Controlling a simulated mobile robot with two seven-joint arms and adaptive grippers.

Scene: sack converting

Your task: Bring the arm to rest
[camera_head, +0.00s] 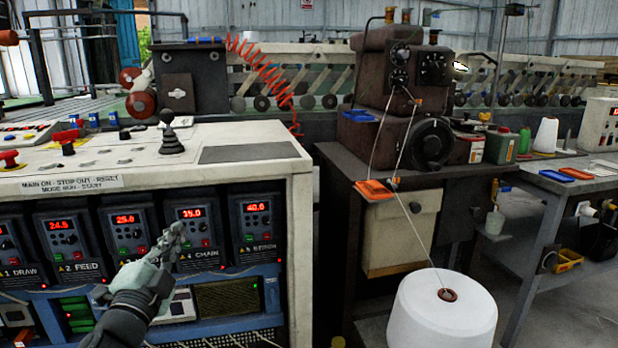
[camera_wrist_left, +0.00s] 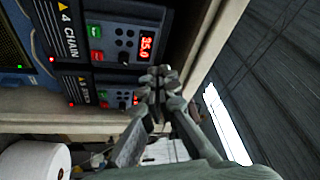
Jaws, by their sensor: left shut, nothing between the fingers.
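My left gripper (camera_head: 174,238) is shut and empty, in front of the control cabinet's row of drive units. In the head view its fingertips overlap the space between the "3" unit (camera_head: 128,228), reading 25.0, and the "4 CHAIN" unit (camera_head: 192,225), reading 35.0. In the left wrist view the closed fingers (camera_wrist_left: 160,82) show near the 4 CHAIN unit (camera_wrist_left: 112,42), and I cannot tell whether they touch it. My left forearm comes in from the bottom left. My right gripper is not in view.
The white control cabinet (camera_head: 250,128) has a joystick (camera_head: 170,135) and buttons on top. Right of it stands a dark sewing machine (camera_head: 400,110) on a bench. A large white thread cone (camera_head: 440,318) stands below. A side table (camera_head: 575,182) holds bottles and small trays.

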